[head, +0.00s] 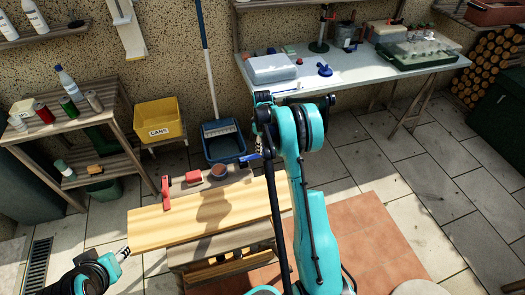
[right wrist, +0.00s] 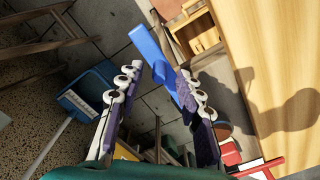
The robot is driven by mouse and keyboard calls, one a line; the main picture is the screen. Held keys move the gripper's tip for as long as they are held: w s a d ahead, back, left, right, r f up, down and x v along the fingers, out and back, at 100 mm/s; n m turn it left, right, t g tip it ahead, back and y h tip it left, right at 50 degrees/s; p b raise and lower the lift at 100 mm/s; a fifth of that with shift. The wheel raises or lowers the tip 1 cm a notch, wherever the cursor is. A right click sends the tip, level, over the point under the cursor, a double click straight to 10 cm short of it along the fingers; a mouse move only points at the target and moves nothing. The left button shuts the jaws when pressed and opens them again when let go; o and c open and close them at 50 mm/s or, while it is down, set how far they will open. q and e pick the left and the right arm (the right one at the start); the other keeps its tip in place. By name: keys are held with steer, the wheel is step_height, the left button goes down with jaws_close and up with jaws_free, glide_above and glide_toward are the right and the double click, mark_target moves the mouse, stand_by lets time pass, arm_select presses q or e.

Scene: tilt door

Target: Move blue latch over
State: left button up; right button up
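The blue latch (right wrist: 150,45) shows in the right wrist view as a bright blue bar with a wider lower part between my right gripper's fingers. It also shows small in the head view (head: 250,157), at the far edge of the workbench. My right gripper (right wrist: 160,75) is open, with its fingers apart on either side of the latch. The latch is close to the right-hand finger; I cannot tell whether they touch. In the head view my right arm hides most of that gripper. My left gripper (head: 122,254) is at the lower left, apart from the bench; its opening is unclear.
A pale wooden panel (head: 165,228) lies on the workbench, with a red clamp (head: 166,192) and a red block (head: 193,176) near its far edge. A blue dustpan (head: 223,145) and a yellow bin (head: 159,119) stand behind. Tiled floor is clear at the right.

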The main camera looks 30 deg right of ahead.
steer(key=shift+f, duration=1.2)
steer(key=shift+c, duration=0.3)
jaws_close()
steer(key=shift+s, duration=0.1)
